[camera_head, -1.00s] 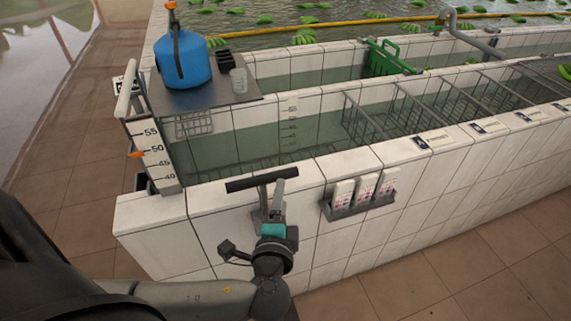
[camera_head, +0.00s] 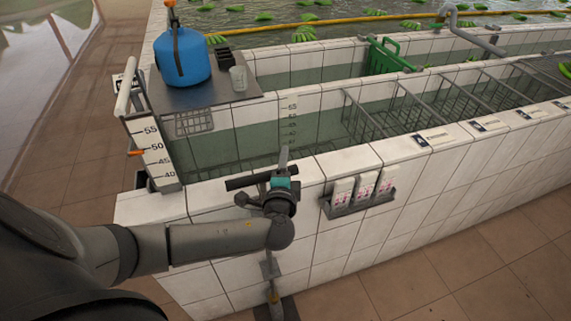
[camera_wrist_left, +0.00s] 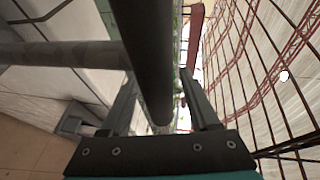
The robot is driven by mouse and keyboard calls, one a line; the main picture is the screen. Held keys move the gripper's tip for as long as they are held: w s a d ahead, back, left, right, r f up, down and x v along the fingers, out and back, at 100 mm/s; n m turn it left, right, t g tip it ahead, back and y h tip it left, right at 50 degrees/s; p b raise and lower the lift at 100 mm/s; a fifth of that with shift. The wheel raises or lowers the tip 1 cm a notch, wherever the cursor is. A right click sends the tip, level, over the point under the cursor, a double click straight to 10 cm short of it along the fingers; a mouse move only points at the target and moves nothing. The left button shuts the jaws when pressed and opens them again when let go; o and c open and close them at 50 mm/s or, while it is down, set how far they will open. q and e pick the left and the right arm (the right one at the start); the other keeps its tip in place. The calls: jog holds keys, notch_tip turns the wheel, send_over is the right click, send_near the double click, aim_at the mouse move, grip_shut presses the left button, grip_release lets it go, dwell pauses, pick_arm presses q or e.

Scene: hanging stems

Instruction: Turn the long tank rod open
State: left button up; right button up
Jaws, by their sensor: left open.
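The long tank rod stands against the outside of the white tiled wall. Its dark crossbar (camera_head: 243,183) shows left of my left gripper in the head view; the rest is hidden behind the gripper. Lower parts of the rod (camera_head: 269,266) show below my arm, down to the floor. My left gripper (camera_head: 283,160) is open at the crossbar, fingers pointing up and away. In the left wrist view a thick dark bar (camera_wrist_left: 148,60) runs between the two open fingers (camera_wrist_left: 160,105). I cannot tell whether they touch it. My right gripper is not in view.
A metal shelf (camera_head: 195,97) with a blue jug (camera_head: 182,58) and a clear beaker (camera_head: 238,79) is at the upper left. A level scale (camera_head: 152,153) stands at the tank's left end.

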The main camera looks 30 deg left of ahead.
pick_arm(q)
grip_shut()
dwell(0.4)
dwell(0.9)
